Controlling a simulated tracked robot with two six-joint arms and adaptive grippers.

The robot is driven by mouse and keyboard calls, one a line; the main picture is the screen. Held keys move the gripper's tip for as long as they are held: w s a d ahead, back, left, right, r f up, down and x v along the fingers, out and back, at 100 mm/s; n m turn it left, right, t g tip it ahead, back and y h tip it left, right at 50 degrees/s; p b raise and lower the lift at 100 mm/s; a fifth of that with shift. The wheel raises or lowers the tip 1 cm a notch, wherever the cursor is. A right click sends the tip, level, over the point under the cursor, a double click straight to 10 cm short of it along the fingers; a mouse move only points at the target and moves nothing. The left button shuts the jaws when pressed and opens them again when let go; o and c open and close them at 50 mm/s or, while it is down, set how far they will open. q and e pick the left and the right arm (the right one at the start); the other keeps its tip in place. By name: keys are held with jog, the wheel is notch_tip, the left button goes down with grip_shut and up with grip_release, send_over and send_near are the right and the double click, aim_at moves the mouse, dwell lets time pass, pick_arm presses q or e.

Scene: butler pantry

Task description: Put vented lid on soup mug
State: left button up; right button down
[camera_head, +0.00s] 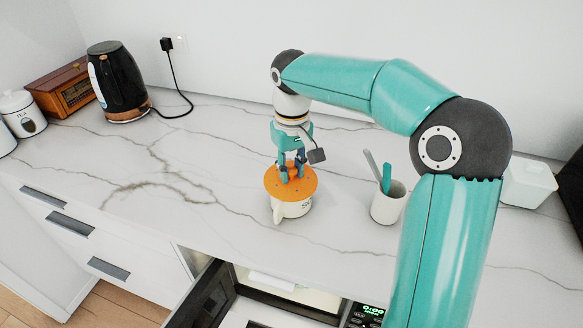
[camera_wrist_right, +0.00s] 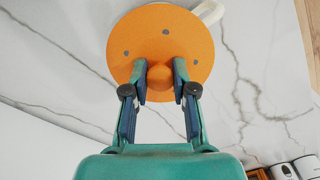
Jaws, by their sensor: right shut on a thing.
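The orange vented lid (camera_head: 303,187) is a flat round disc with a knob and small dark vent holes. It lies over the mouth of the white soup mug (camera_head: 291,208) and looks about level; I cannot tell whether it is fully seated. The mug stands upright on the counter, its rim hidden by the lid. My right gripper (camera_head: 291,177) is shut on the lid's knob from above. In the right wrist view the lid (camera_wrist_right: 135,40) covers the mug, and only the mug's handle (camera_wrist_right: 209,11) shows beyond its edge. My left gripper is not in view.
A white cup with utensils (camera_head: 388,205) stands right of the mug. A black kettle (camera_head: 118,85), a wooden box (camera_head: 58,88) and a tea canister (camera_head: 22,113) are at the left. An open microwave (camera_head: 290,300) is below the front edge. The counter left of the mug is clear.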

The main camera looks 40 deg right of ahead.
jog(key=shift+s+a+f, duration=0.1)
jog(key=shift+s+f, duration=0.1)
jog(key=shift+f, duration=0.15)
jog(key=c, duration=0.8)
grip_release()
jog(key=shift+c, duration=0.2)
jog(key=shift+w+r, duration=0.15)
jog(key=shift+r, duration=0.05)
jog(key=shift+r, duration=0.3)
notch_tip(320, 180, up, 10)
jog(key=shift+f, duration=0.15)
jog(key=shift+r, duration=0.7)
